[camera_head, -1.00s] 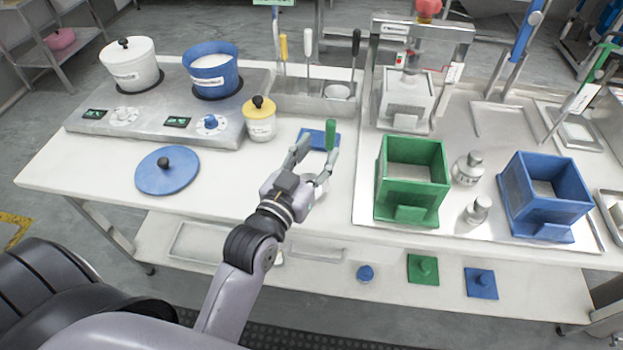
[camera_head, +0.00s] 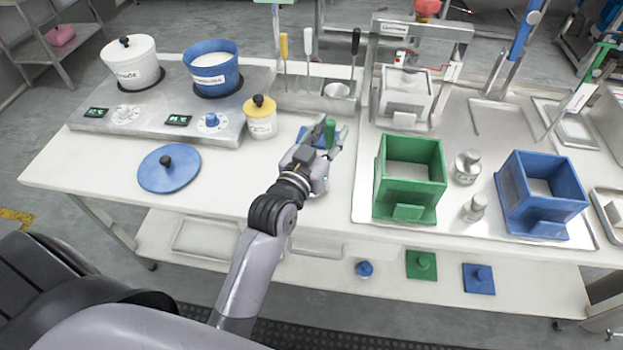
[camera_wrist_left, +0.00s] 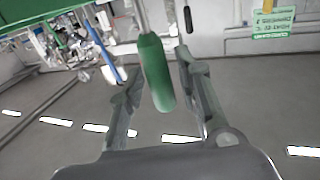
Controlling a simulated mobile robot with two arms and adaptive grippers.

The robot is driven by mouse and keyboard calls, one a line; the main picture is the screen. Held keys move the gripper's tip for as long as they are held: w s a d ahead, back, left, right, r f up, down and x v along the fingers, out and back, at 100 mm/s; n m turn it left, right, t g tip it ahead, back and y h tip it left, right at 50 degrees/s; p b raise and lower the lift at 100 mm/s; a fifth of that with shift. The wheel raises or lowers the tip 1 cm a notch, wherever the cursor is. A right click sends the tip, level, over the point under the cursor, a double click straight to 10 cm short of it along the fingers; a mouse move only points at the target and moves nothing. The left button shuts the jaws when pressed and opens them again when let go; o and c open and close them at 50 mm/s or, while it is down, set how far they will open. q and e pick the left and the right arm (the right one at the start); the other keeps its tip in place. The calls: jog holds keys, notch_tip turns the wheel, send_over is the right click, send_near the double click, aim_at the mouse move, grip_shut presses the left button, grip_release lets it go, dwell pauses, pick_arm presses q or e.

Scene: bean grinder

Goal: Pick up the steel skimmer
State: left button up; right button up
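A tool with a green handle (camera_head: 330,132) stands upright near a blue item (camera_head: 308,134) on the white table; I take it for the steel skimmer. In the left wrist view the green handle (camera_wrist_left: 156,75) and its thin metal shaft show, with the picture appearing upside down. The tool's head is hidden. My left gripper (camera_head: 325,142) is open around the handle; in the left wrist view the fingers (camera_wrist_left: 160,62) stand on either side of it with gaps. My right gripper is not in view.
A yellow-lidded white jar (camera_head: 261,118) stands to the left. A steel rack (camera_head: 300,100) with yellow-, white- and black-handled tools is behind. A green box (camera_head: 410,172) stands to the right. A blue lid (camera_head: 168,172) lies at left. The table front between is clear.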

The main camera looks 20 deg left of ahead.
pick_arm(q)
grip_shut()
jog(key=shift+r, duration=0.2)
dwell(0.4)
